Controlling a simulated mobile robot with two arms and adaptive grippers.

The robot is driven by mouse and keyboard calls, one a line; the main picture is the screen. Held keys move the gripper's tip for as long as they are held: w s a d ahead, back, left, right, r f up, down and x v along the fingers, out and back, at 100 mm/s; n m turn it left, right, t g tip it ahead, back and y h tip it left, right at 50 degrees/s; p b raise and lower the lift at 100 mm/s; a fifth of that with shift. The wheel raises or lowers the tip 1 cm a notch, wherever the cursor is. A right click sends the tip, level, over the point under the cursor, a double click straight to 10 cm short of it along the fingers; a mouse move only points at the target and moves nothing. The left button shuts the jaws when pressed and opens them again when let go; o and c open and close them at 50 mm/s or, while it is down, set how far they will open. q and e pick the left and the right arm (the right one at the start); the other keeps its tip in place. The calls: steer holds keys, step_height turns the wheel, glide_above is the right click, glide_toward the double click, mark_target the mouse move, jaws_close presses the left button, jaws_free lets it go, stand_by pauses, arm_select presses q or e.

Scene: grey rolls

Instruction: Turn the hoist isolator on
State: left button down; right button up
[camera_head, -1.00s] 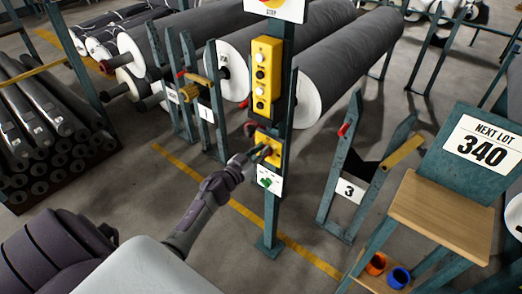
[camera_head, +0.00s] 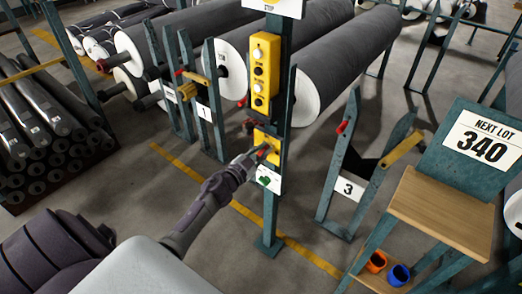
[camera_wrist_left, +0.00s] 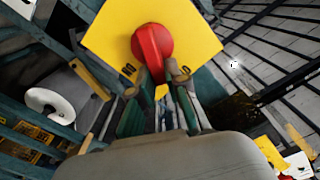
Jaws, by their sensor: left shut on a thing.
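The isolator is a yellow plate (camera_head: 268,139) on the teal post, with a red knob (camera_head: 264,154) at its front. In the left wrist view the yellow plate (camera_wrist_left: 195,28) fills the top and the red knob (camera_wrist_left: 151,42) stands out from it. Small dark marks on the plate flank the knob, partly hidden by the fingers. My left gripper (camera_head: 258,156) is at the isolator; in the left wrist view its fingertips (camera_wrist_left: 158,74) are closed on the knob's lower part, one on each side. My right gripper is in neither view.
A yellow push-button box (camera_head: 265,75) hangs above the isolator on the same post. A white card with a green mark (camera_head: 266,180) is just below it. Large grey rolls (camera_head: 330,55) lie behind. Stand 3 (camera_head: 348,188) and a wooden lectern (camera_head: 440,212) are at right.

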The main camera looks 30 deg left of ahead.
arm_select(q)
steer(key=m+b, duration=0.1)
steer(key=m, duration=0.2)
steer(key=d+f+m+b, duration=0.1)
steer(key=m, duration=0.2)
steer(key=f+m+b, duration=0.1)
steer(key=m+b, duration=0.1)
steer(key=m, duration=0.1)
steer(key=shift+d+m, duration=0.15)
steer(key=shift+m, duration=0.25)
steer(key=shift+f+m+b, duration=0.2)
steer(key=shift+m+b, duration=0.45)
steer(key=shift+m, duration=0.55)
steer(key=c, duration=1.2)
jaws_free()
steer(key=shift+o, duration=0.2)
steer(key=shift+s, duration=0.15)
steer(key=s, duration=1.1)
steer(key=shift+s+a, duration=0.35)
steer(key=shift+a, duration=0.1)
